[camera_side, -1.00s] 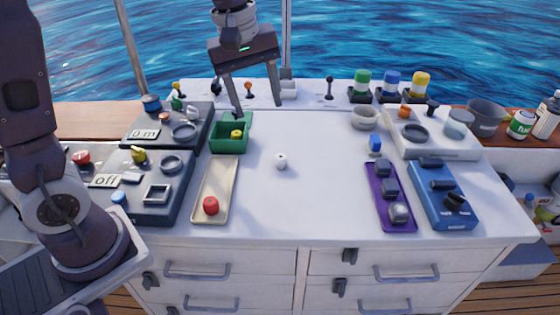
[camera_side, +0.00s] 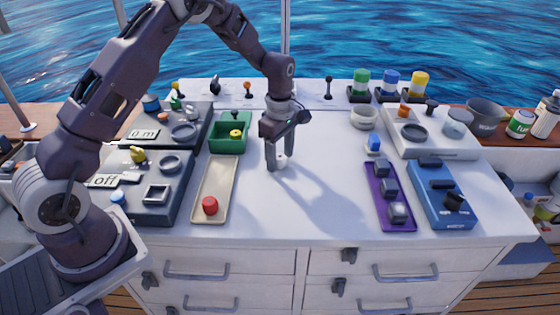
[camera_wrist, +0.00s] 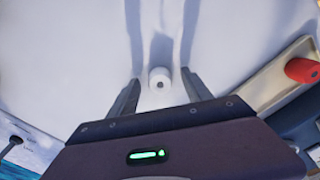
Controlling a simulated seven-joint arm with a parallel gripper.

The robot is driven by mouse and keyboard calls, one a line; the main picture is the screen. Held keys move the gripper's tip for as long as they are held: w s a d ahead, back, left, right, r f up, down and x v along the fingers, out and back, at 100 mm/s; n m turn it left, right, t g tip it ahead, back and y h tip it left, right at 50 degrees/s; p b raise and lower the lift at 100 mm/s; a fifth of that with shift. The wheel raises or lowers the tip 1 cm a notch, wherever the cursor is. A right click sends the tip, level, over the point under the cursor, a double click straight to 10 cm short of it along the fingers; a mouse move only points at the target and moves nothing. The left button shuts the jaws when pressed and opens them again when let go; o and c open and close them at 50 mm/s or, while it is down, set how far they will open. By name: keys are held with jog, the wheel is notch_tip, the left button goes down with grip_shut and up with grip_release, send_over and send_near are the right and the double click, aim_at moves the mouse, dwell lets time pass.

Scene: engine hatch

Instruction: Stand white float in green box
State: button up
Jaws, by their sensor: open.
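The white float (camera_side: 281,161) stands on the white worktop near its middle. In the wrist view the float (camera_wrist: 160,78) shows as a small white cylinder with a dark spot on top. My gripper (camera_side: 280,167) is open and low over the worktop, with its fingers on either side of the float. In the wrist view the fingers (camera_wrist: 160,90) stand apart from the float, with gaps on both sides. The green box (camera_side: 229,146) is to the left of my gripper and holds a yellow float (camera_side: 236,133).
A beige tray (camera_side: 222,178) with a red float (camera_side: 210,205) lies left of my gripper. A purple tray (camera_side: 377,197) and a blue panel (camera_side: 441,195) are to the right. Dark control panels line the left side. The worktop between is clear.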

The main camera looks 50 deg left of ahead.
grip_shut()
jog(key=shift+r, duration=0.15)
notch_tip(320, 180, up, 10)
jog(key=a, duration=0.1)
jog(key=n, duration=0.8)
send_near(220, 130)
jog(key=s+d+r, duration=0.2)
jog(key=d+r, duration=0.1)
jog(key=d, duration=0.2)
jog(key=shift+n, duration=0.5)
jog(key=f, duration=0.6)
jog(key=a+f, duration=0.1)
jog(key=f, duration=0.3)
jog(key=shift+s, duration=0.1)
